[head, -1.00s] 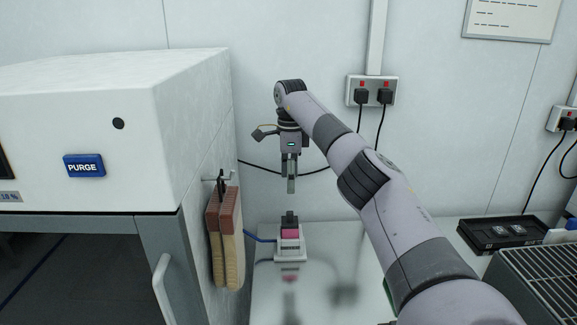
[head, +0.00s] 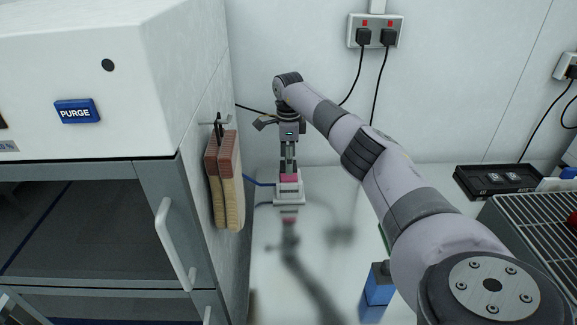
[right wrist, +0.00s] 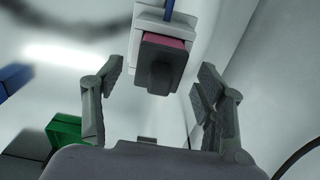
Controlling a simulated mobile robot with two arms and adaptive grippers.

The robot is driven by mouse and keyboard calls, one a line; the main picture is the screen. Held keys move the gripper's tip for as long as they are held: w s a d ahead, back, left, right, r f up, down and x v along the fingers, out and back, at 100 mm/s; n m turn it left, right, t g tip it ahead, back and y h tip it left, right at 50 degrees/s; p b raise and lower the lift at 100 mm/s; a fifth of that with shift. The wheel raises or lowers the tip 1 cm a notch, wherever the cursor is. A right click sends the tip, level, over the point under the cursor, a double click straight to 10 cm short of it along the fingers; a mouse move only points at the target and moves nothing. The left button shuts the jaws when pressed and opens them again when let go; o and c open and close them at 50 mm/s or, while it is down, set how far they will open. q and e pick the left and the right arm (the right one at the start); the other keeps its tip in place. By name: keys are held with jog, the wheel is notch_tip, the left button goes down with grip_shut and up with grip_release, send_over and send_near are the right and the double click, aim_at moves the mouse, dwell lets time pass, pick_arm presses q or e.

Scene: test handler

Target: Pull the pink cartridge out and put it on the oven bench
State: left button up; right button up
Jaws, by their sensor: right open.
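The pink cartridge (head: 289,178) sits in a small white holder (head: 289,198) on the bench by the back wall. In the right wrist view its dark grip (right wrist: 157,68) points toward the camera, with a strip of the pink cartridge (right wrist: 166,42) showing behind it in the white holder (right wrist: 186,12). My right gripper (head: 288,168) is just above the cartridge, pointing down. In the wrist view the right gripper (right wrist: 160,80) is open, with one finger on each side of the dark grip and gaps on both sides. My left gripper is not in view.
A white oven-like cabinet with a PURGE button (head: 77,111) stands at the left; gloves (head: 224,180) hang on its side. A blue cable runs to the holder. A black tray (head: 498,180), a wire rack (head: 540,235) and a blue block (head: 378,285) are at the right.

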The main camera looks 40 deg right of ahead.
jog(key=shift+f, duration=1.9)
jog(key=shift+c, duration=0.2)
jog(key=c, duration=1.4)
